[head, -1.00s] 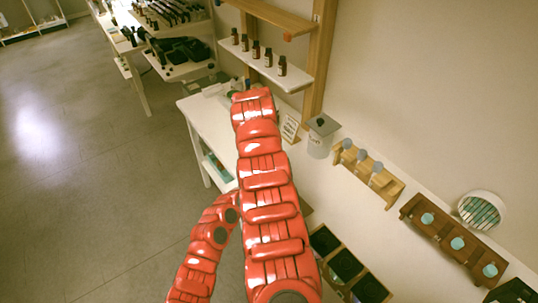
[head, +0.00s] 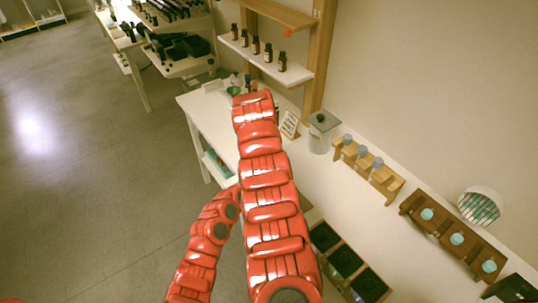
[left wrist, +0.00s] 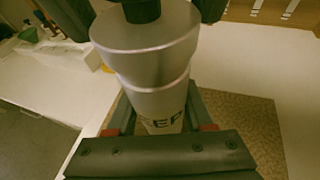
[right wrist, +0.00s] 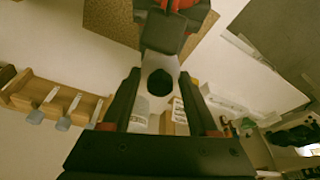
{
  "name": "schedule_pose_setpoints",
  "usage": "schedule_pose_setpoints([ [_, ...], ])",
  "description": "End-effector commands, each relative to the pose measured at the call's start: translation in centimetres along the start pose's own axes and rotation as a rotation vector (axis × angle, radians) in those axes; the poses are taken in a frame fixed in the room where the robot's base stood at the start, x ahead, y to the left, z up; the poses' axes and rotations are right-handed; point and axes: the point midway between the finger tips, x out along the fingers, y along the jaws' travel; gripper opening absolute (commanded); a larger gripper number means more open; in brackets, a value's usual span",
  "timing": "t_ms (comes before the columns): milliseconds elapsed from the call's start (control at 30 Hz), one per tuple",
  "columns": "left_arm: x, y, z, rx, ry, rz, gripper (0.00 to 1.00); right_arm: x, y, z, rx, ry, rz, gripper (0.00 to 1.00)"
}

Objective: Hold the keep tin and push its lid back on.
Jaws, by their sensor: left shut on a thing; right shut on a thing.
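The keep tin (left wrist: 160,105) is a silver-grey cylinder with dark letters partly showing "EP" in the left wrist view. My left gripper (left wrist: 163,125) is shut around its body. Its wide grey lid (left wrist: 145,42) with a black knob (left wrist: 141,10) is at the top of the tin; I cannot tell whether it is fully seated. My right gripper (right wrist: 160,84) has its fingers on either side of the black knob, seen end-on in the right wrist view, and is shut on it. In the head view my red arm hides both grippers and the tin.
Another grey lidded tin (head: 320,132) stands on the white table beside a small sign (head: 290,124). Wooden racks (head: 367,170) with grey-topped pieces and a dark tray of compartments (head: 345,262) lie along the table. Brown bottles (head: 268,52) stand on a shelf.

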Motion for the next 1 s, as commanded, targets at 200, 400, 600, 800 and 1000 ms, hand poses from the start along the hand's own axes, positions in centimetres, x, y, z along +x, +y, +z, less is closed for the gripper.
schedule_pose_setpoints([
  [200,0.0,0.0,0.0,0.000,0.000,0.000,0.00,0.5,0.0,0.1,0.000,0.000,0.001,0.08],
  [400,0.0,0.0,0.0,0.000,0.000,0.000,0.00,0.8,0.0,0.2,0.001,0.000,0.001,0.08],
  [600,0.0,0.0,0.0,0.000,0.000,0.000,0.00,1.1,0.0,0.3,0.001,0.000,0.000,0.69],
  [800,0.0,0.0,0.0,0.000,0.000,0.000,0.00,1.1,0.0,0.3,0.001,0.000,0.000,0.95],
  [1000,0.0,0.0,0.0,0.000,0.000,0.000,0.00,1.1,0.0,0.3,0.001,0.000,0.000,0.95],
])
